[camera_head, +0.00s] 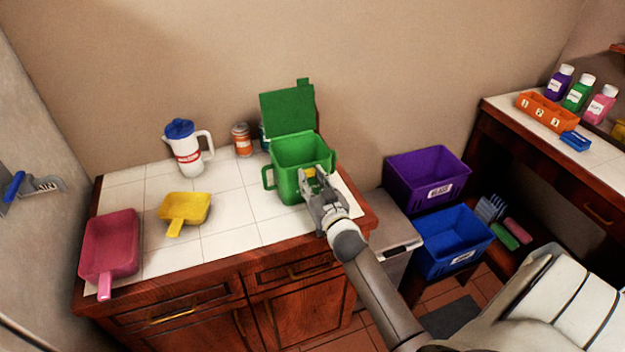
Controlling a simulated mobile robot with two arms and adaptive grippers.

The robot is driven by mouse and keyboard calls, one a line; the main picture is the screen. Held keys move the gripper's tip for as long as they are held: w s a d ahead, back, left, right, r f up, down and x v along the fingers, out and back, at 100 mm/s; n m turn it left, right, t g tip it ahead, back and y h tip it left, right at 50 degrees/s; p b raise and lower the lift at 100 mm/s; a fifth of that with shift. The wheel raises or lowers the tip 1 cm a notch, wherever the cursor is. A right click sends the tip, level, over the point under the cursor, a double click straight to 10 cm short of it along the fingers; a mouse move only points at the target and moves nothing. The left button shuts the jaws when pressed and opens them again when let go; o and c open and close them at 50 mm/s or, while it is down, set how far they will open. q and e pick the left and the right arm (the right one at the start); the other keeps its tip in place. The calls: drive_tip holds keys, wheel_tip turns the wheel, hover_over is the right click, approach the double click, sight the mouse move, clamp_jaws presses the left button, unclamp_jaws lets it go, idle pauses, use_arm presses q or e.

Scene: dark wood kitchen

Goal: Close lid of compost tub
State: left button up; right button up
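The green compost tub (288,186) stands upright on the white-tiled counter, near its right end. Its green lid (288,109) is open and stands up at the back of the tub, with a small tab on its top edge. A handle sticks out at the tub's left side. My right gripper (313,182) is in front of the tub's right front side and overlaps it in the view. I cannot tell whether it touches the tub or whether its fingers are apart. My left gripper is not in view.
A white pitcher with a blue lid (186,150), an orange-labelled can (242,140), a yellow scoop (186,208) and a pink dustpan-like scoop (110,245) are on the counter. Purple (430,176) and blue (452,242) bins stand right of it. The counter's front middle is clear.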

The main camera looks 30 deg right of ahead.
drive_tip(key=o, duration=0.4)
drive_tip(key=shift+o, duration=0.2)
drive_tip(key=v, duration=1.2)
